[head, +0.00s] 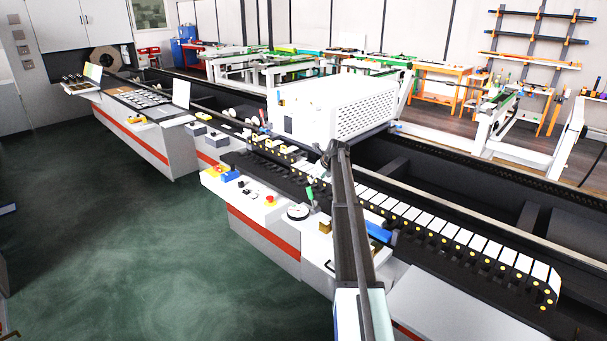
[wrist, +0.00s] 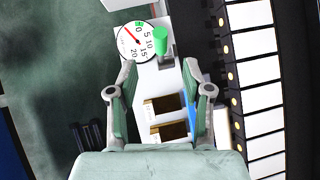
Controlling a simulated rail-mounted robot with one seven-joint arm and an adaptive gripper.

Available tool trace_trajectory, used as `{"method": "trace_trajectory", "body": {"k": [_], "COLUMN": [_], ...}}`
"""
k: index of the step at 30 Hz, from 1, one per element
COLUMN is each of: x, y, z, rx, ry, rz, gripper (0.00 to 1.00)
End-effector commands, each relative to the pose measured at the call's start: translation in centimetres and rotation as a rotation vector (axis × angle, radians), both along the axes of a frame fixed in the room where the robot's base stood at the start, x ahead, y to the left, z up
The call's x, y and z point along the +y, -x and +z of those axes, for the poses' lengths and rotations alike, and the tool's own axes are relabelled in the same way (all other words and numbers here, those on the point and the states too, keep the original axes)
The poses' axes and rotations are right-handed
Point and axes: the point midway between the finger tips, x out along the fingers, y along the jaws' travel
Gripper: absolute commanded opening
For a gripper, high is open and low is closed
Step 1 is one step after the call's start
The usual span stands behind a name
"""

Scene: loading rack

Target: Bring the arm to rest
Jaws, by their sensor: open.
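My gripper (wrist: 160,66) is open and empty in the wrist view, its two fingers spread apart. It hangs above a white machine top. A green knob or handle (wrist: 161,41) and a white dial with a red needle (wrist: 138,40) lie beyond the fingertips. Two brown-topped blocks (wrist: 163,107) show between the fingers. In the head view my arm (head: 346,220) reaches up from the bottom over the machine; I cannot make out the fingers there.
A cable chain with white plates (head: 450,245) runs along the right. A white machine housing (head: 335,105) stands behind the arm. The dial (head: 298,211), the green handle (head: 310,193) and a red button (head: 269,199) sit on the machine front. The green floor (head: 130,240) at left is clear.

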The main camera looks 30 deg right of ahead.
Motion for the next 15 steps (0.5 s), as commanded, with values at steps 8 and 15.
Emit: {"method": "trace_trajectory", "body": {"k": [8, 15], "x": [0.0, 0.8], "y": [0.0, 2.3], "z": [0.0, -0.7], "rx": [0.001, 0.037], "ry": [0.056, 0.331], "rz": [0.078, 0.450], "gripper": [0.50, 0.50]}}
